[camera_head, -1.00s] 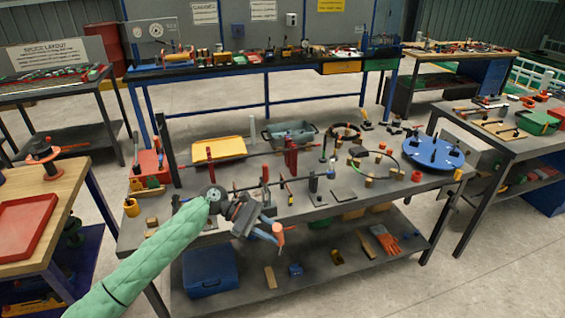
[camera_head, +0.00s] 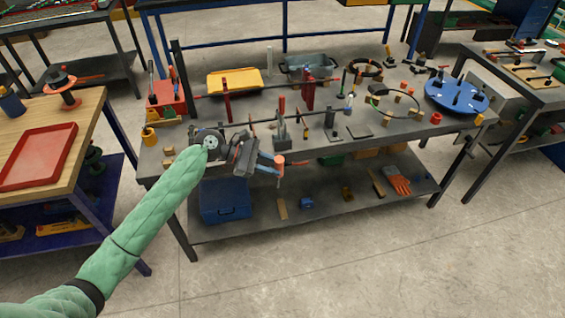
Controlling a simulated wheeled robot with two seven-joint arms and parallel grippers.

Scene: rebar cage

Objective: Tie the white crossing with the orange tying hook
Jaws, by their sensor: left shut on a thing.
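My left gripper (camera_head: 264,160) reaches in from the left over the front edge of the grey workbench. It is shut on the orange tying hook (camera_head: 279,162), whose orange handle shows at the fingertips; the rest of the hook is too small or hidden. Thin dark bars (camera_head: 258,84) run across the bench between red stands (camera_head: 307,92), behind and above the gripper in the picture. I cannot make out a white crossing among them. My right gripper is not in view.
The grey workbench (camera_head: 372,146) carries a yellow tray (camera_head: 234,81), a grey bin (camera_head: 308,66), a blue round plate (camera_head: 456,96) and small tools. Its lower shelf holds a blue box (camera_head: 225,200) and orange gloves (camera_head: 398,184). A wooden table with a red tray (camera_head: 36,156) stands left. Front floor is clear.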

